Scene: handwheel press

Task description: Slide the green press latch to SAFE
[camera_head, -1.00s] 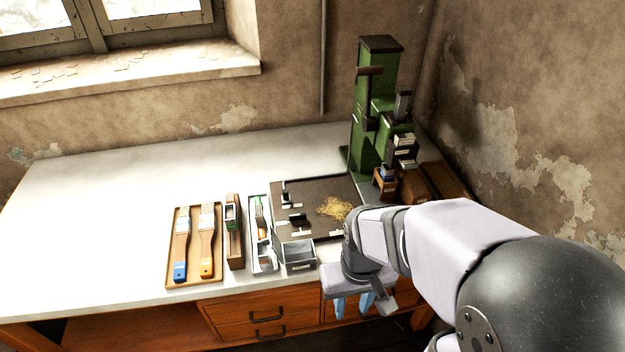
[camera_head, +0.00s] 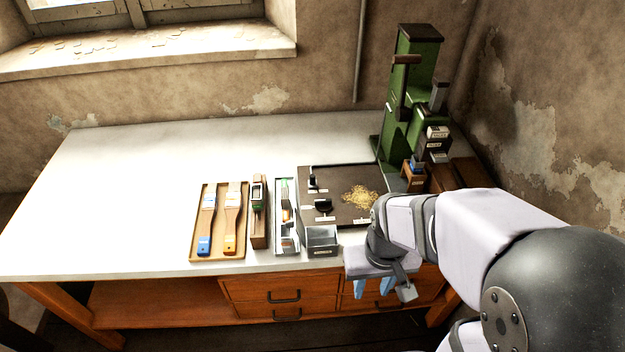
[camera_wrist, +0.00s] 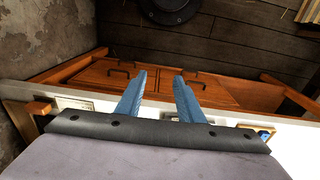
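The green press (camera_head: 395,130) stands upright at the back right of the bench, with a dark top and a brown handle bar on its left side. Its latch and any SAFE marking are too small to tell apart in the head view. My gripper (camera_head: 387,288) hangs in front of the bench's front edge, well apart from the press. In the wrist view my gripper (camera_wrist: 160,76) has its two blue fingers spread with nothing between them. The press does not show in the wrist view.
A dark board (camera_head: 335,178) with yellowish shavings lies mid-bench. Small boxes (camera_head: 413,174) stand beside the press. The bench's left is clear.

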